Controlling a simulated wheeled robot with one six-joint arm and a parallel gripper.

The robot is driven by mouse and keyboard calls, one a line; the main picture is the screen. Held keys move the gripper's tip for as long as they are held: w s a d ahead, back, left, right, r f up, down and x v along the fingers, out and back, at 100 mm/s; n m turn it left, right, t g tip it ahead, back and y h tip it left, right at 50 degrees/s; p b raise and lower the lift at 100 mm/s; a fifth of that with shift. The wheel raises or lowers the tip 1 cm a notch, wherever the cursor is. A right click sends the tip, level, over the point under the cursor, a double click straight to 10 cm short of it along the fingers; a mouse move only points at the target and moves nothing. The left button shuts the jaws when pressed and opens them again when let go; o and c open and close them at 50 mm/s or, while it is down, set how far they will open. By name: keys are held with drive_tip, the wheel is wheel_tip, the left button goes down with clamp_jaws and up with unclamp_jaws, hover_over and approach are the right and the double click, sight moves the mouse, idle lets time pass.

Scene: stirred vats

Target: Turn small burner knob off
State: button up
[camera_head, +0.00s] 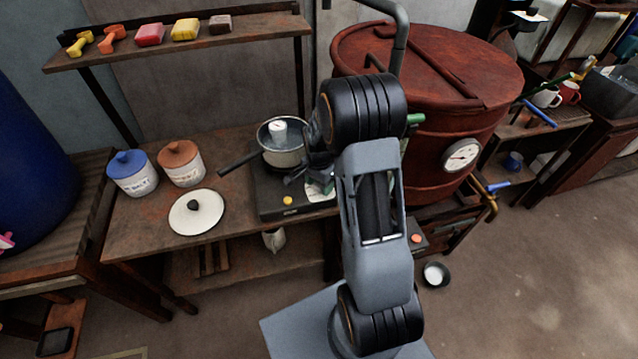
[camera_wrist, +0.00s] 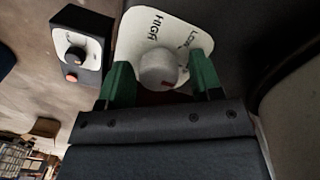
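The small burner knob (camera_wrist: 157,67) is a pale round knob on a white dial plate (camera_wrist: 133,38) marked HIGH and LOW in the wrist view. A red mark shows on the knob's lower right side. My gripper (camera_wrist: 161,82) has green fingertips standing apart, one on each side of the knob, with gaps visible. In the head view, my gripper (camera_head: 318,180) is at the right front of the black burner (camera_head: 268,204), partly hidden by my arm. The dial plate (camera_head: 321,195) shows only partly there.
A saucepan (camera_head: 284,156) sits on the burner, its handle pointing left. A white lid (camera_head: 207,222) and two jars, blue-lidded (camera_head: 133,178) and brown-lidded (camera_head: 182,168), stand left. A large red vat (camera_head: 437,130) with a gauge is right. Another control box (camera_wrist: 92,22) has a black knob.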

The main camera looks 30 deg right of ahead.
drive_tip(key=shift+o, duration=0.4)
wheel_tip(320, 180, up, 14)
drive_tip(key=shift+w+p, duration=0.2)
drive_tip(key=shift+p, duration=0.15)
drive_tip(key=shift+f, duration=0.1)
idle(0.5)
